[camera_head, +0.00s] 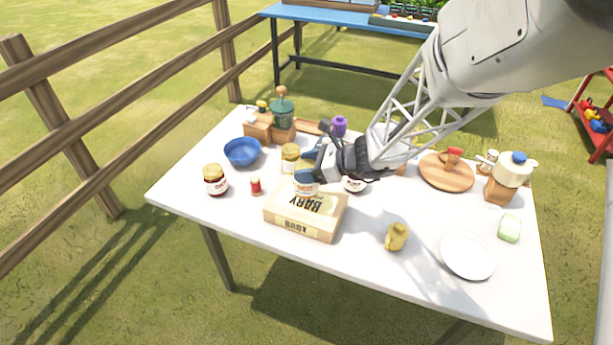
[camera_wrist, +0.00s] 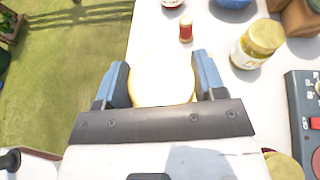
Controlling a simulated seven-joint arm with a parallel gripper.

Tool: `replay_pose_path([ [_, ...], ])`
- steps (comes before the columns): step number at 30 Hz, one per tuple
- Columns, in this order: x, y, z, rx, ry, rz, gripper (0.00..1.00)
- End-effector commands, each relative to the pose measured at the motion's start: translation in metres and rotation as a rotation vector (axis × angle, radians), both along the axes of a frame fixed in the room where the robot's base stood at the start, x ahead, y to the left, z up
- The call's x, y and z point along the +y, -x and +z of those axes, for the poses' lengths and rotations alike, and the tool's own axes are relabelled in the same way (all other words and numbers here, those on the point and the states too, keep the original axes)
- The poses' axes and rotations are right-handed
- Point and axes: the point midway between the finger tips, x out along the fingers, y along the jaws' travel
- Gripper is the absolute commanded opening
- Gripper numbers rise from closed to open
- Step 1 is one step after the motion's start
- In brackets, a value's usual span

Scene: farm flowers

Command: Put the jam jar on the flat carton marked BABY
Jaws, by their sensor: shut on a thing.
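The flat carton marked BABY (camera_head: 290,223) lies on the white table near its front left part. My gripper (camera_head: 308,168) is shut on a labelled jar (camera_head: 306,188), above the back part of the carton's top. Whether the jar's base touches the carton is hard to tell. In the wrist view the jar's pale yellow lid (camera_wrist: 162,84) sits between the two blue fingers. Another jar, with dark red contents (camera_head: 214,182), stands at the table's left. I cannot read the labels to tell which is jam.
A yellow pot (camera_head: 396,236) and a white plate (camera_head: 467,256) are to the right. The table's front left edge is clear.

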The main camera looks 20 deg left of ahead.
Motion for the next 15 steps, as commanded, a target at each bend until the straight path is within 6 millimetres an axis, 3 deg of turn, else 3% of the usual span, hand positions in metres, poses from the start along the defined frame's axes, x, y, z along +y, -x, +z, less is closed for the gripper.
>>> replay_pose_path([
  [5, 0.000, 0.000, -0.004, 0.001, 0.000, 0.000, 0.18],
  [15, 0.000, 0.000, -0.034, 0.000, 0.000, 0.000, 0.18],
])
